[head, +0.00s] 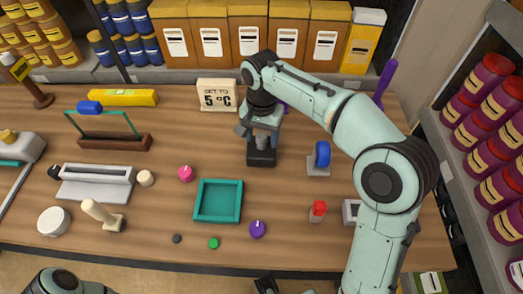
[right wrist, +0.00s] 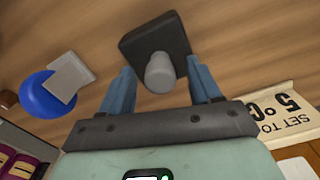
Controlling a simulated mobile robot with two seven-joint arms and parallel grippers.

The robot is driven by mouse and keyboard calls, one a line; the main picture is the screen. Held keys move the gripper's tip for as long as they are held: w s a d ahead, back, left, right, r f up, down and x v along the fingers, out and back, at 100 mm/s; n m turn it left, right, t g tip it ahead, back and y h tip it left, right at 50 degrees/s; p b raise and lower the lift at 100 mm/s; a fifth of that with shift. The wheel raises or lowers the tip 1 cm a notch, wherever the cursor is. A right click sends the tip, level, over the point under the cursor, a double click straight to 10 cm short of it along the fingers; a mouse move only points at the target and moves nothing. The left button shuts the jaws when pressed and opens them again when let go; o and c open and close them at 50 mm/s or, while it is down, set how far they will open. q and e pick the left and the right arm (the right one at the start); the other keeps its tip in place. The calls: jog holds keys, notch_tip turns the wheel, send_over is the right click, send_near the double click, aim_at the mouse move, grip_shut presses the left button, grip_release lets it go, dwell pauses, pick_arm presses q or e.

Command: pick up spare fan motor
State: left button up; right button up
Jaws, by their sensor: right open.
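What looks like the spare fan motor is a grey cylinder (head: 263,143) upright on a black square base (head: 261,158) near the table's middle. In the right wrist view the grey cylinder (right wrist: 160,73) stands on its dark base (right wrist: 150,42). My right gripper (head: 262,132) reaches down over it from above. In the right wrist view its blue-grey fingers (right wrist: 158,82) are open, one on each side of the cylinder, with visible gaps. Contact is not seen. A dark part at the bottom edge of the head view may be my left gripper (head: 266,285); its jaws are unclear.
The "SET TO 5°C" sign (head: 217,95) stands just behind left of my right gripper. A blue disc on a grey stand (head: 319,158) is to the right. A teal tray (head: 218,201) lies in front left. Bare wood lies directly in front of the base.

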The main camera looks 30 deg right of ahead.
jog(key=shift+f, duration=0.15)
grip_shut()
dwell(1.4)
